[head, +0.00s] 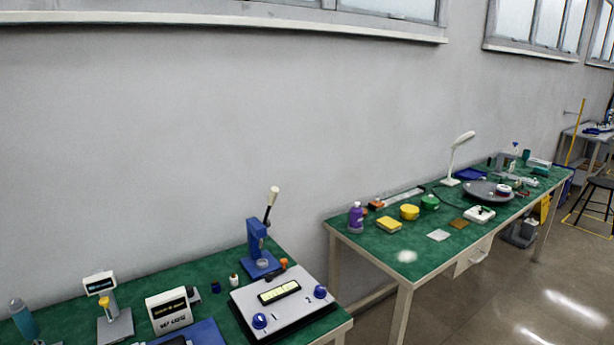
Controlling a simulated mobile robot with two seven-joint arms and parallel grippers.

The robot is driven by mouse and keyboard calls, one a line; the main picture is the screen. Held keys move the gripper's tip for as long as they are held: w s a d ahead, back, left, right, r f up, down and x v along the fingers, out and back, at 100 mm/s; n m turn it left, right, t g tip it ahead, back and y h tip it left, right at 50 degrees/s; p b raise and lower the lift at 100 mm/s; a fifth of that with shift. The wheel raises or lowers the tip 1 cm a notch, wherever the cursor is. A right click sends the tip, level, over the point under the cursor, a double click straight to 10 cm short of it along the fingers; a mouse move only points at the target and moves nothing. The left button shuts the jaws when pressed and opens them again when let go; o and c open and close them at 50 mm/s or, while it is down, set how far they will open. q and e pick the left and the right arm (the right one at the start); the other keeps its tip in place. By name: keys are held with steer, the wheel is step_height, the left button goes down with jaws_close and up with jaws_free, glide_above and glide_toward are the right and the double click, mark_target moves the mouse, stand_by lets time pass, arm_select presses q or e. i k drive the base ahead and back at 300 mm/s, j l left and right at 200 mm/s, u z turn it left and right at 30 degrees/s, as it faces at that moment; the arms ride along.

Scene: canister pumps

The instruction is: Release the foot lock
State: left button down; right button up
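Nothing that I can recognise as the foot lock shows in the head view. No canister pump can be made out for certain either. Neither of my grippers is in view. A grey boxy object (520,234) stands on the floor under the far green-topped table; it is too small and partly hidden to tell what it is.
The near green table (205,277) carries a blue lever press (256,248), a device with blue knobs (283,301) and displays. The far green table (375,242) holds a white lamp (453,160) and several small items. A gap separates them. Floor at right is open; a stool (598,186) stands there.

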mark_target(283, 262)
steer(key=i+l, duration=0.35)
steer(key=i+l+u, duration=0.45)
steer(key=l, duration=0.3)
steer(key=k, duration=0.05)
